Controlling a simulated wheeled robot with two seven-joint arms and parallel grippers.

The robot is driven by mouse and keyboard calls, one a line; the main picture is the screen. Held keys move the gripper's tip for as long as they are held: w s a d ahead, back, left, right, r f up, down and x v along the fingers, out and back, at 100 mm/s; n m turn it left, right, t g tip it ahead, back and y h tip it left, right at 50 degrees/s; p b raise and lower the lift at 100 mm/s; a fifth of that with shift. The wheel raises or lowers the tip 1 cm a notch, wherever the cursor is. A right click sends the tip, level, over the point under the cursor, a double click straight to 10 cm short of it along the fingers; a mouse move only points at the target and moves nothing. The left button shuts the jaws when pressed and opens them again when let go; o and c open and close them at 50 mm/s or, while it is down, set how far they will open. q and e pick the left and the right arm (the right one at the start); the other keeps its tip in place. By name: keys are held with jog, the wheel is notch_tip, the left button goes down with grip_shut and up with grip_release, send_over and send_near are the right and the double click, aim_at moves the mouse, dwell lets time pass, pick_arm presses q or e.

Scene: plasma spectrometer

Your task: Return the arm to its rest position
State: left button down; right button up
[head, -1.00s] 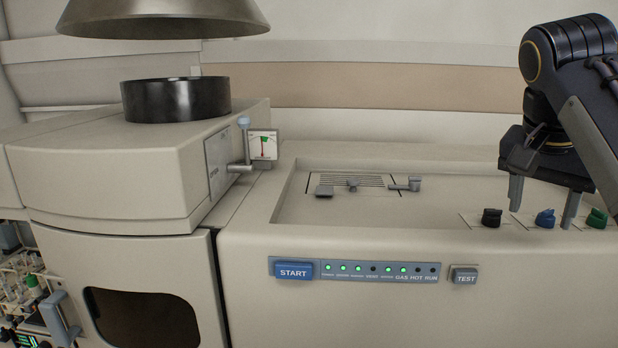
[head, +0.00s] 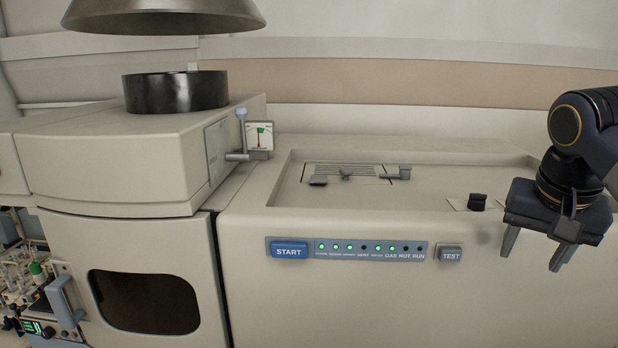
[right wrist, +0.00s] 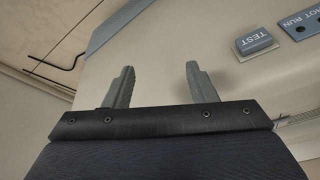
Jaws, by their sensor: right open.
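My right gripper (head: 534,254) hangs at the right of the head view, fingers pointing down, in front of the spectrometer's front panel. Its two grey fingers are apart with nothing between them. In the right wrist view the open fingers (right wrist: 160,82) show against the beige casing, with the TEST button (right wrist: 257,40) to their upper right. In the head view the TEST button (head: 450,254) is left of the gripper, apart from it. The black knob (head: 477,202) shows just left of my right wrist; the blue and green knobs are hidden behind it. My left gripper is not in view.
The blue START button (head: 289,250) and the light strip (head: 371,250), with several lights green, are on the front panel. The recessed top (head: 440,178) holds small levers. A lever with a gauge (head: 258,138) and a black ring (head: 177,92) under a metal hood (head: 160,16) stand left.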

jog(key=s+a+f+n+y+b, duration=0.1)
jog(key=s+a+f, duration=0.3)
jog(key=f, duration=0.5)
jog(key=s+a+f+n+t+y+b, duration=0.1)
jog(key=s+a+f, duration=0.4)
jog(key=f, duration=0.5)
jog(key=s+a+f+n+t+y+b, duration=0.1)
jog(key=s+a+f+n+y, duration=0.2)
jog(key=s+f, duration=0.3)
notch_tip(320, 180, down, 4)
jog(key=shift+s+a+r, duration=0.1)
jog(key=shift+s+a, duration=0.3)
jog(key=shift+a, duration=0.3)
